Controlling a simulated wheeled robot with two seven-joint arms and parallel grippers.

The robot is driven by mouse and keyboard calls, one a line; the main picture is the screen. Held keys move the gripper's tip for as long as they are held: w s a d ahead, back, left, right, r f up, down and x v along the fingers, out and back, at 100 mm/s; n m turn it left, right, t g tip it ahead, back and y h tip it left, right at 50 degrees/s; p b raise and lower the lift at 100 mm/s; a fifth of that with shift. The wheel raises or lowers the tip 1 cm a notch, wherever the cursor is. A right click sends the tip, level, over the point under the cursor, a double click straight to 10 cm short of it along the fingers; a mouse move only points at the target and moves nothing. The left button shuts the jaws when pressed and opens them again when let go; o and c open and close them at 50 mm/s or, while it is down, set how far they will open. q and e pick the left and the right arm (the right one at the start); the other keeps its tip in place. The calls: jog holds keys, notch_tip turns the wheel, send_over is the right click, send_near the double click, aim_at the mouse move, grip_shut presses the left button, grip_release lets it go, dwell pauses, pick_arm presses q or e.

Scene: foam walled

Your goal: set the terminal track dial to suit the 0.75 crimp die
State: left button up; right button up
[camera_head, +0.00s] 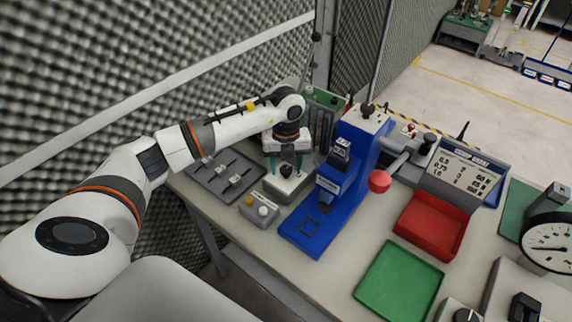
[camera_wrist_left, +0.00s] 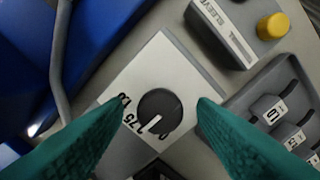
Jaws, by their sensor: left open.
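The dial is a dark round knob (camera_wrist_left: 160,112) with a white pointer line, on a pale box. In the left wrist view the pointer aims at the lower left of the picture, near printed marks; "1.0" and "75" are readable, others are partly hidden.
A small box with a yellow button (camera_wrist_left: 272,26) sits close by. A red tray (camera_head: 432,226) and a green tray (camera_head: 398,284) lie right of the press. A foam wall rises behind my arm.

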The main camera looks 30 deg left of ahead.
aim_at(286, 168)
pick_arm(q)
notch_tip(286, 168, up, 12)
jog(key=b, duration=0.2)
jog(key=shift+b, duration=0.3)
jog(key=shift+f, duration=0.2)
